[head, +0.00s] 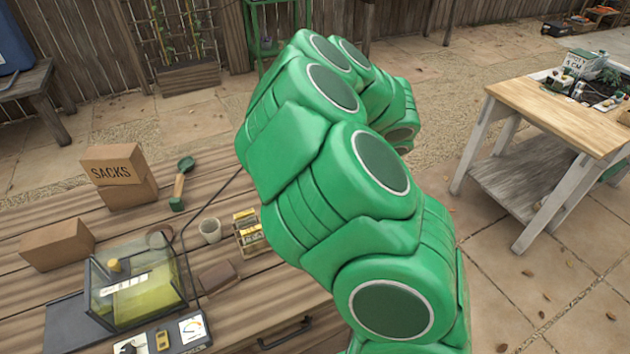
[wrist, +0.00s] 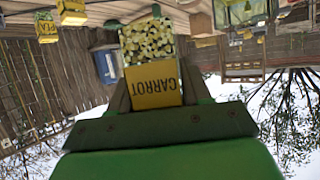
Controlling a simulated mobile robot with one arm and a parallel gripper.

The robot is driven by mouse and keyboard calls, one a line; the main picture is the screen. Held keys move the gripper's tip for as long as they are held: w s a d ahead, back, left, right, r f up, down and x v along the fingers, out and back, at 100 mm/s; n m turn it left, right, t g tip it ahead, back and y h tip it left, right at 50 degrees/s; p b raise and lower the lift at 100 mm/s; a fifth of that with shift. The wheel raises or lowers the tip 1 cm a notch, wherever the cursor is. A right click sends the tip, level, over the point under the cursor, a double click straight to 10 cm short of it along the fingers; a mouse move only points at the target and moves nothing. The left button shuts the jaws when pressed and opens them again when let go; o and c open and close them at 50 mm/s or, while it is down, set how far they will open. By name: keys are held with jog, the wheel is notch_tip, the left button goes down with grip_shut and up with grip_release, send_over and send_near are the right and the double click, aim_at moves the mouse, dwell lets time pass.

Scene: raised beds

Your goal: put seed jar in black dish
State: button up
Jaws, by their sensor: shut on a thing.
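In the wrist view, my gripper (wrist: 152,62) is shut on a seed jar (wrist: 150,42). The jar is clear, full of pale seeds, with a yellow band that reads CARROT upside down in this picture. A finger shows on each side of it. In the head view my green arm fills the middle, and the gripper and jar are hidden behind it. I cannot make out a black dish in either view.
The near wooden bench holds a glass-sided case (head: 135,285), cardboard boxes (head: 118,178), a trowel (head: 181,183), a pale pot (head: 210,230) and yellow packets (head: 248,230). A potting table (head: 560,115) with plants stands right. Paving between is open.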

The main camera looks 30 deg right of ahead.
jog(key=s+d+r+m+t+h, duration=0.2)
jog(key=s+d+m, duration=0.1)
jog(key=s+d, duration=0.3)
jog(key=shift+w+d+f, duration=0.8)
jog(key=shift+w+f, duration=1.4)
jog(key=shift+w, duration=0.1)
jog(key=shift+w+d+f, duration=0.85)
jog(key=shift+w+f, duration=1.35)
jog(key=shift+w, duration=0.15)
jog(key=shift+w+d+f, duration=0.8)
jog(key=shift+w+f, duration=1.4)
jog(key=shift+w, duration=0.1)
jog(key=shift+f, duration=0.25)
jog(key=o, duration=1.1)
